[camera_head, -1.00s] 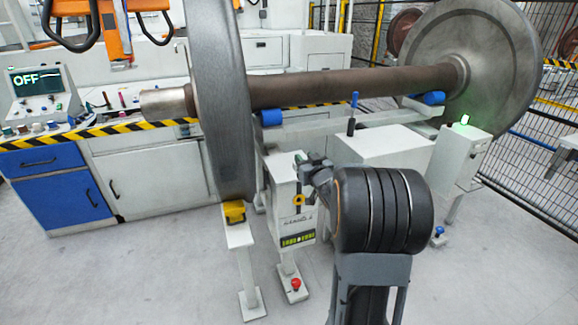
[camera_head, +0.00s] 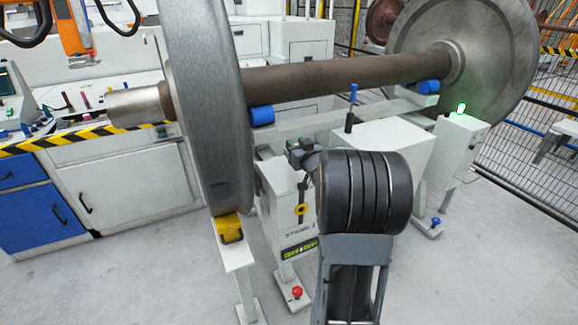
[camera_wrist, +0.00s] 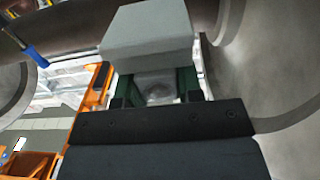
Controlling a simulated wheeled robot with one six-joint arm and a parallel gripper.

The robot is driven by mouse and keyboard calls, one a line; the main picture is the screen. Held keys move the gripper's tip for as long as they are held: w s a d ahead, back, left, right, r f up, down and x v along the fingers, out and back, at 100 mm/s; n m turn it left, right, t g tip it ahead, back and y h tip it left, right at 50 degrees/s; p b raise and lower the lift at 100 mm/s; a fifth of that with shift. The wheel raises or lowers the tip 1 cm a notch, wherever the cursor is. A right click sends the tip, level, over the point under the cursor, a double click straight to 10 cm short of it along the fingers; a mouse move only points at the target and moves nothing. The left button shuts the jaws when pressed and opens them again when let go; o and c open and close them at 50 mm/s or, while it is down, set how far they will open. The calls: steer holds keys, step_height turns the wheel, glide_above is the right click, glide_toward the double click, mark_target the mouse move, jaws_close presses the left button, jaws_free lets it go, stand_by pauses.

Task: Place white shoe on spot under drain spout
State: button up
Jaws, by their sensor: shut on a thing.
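My gripper (camera_wrist: 158,90) is shut on a pale grey-white block (camera_wrist: 148,35), which appears to be the white shoe. Its dark fingers with green inner sides sit on either side of the block's lower part.
The axle (camera_head: 345,78) joins a near wheel (camera_head: 208,105) and a far wheel (camera_head: 470,60). A yellow shoe (camera_head: 228,228) sits under the near wheel on a white post. A white box (camera_head: 460,140) with a green light stands right. Floor is free at front left.

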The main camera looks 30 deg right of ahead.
steer(key=f, duration=0.3)
steer(key=shift+w+a+f+b, duration=0.15)
steer(key=shift+a+f+b, duration=0.05)
steer(key=shift+a+b, duration=0.15)
steer(key=shift+f+b, duration=0.35)
steer(key=shift+f, duration=1.4)
steer(key=shift+f, duration=0.1)
steer(key=shift+f, duration=0.15)
steer(key=o, duration=0.9)
steer(key=shift+o, duration=0.2)
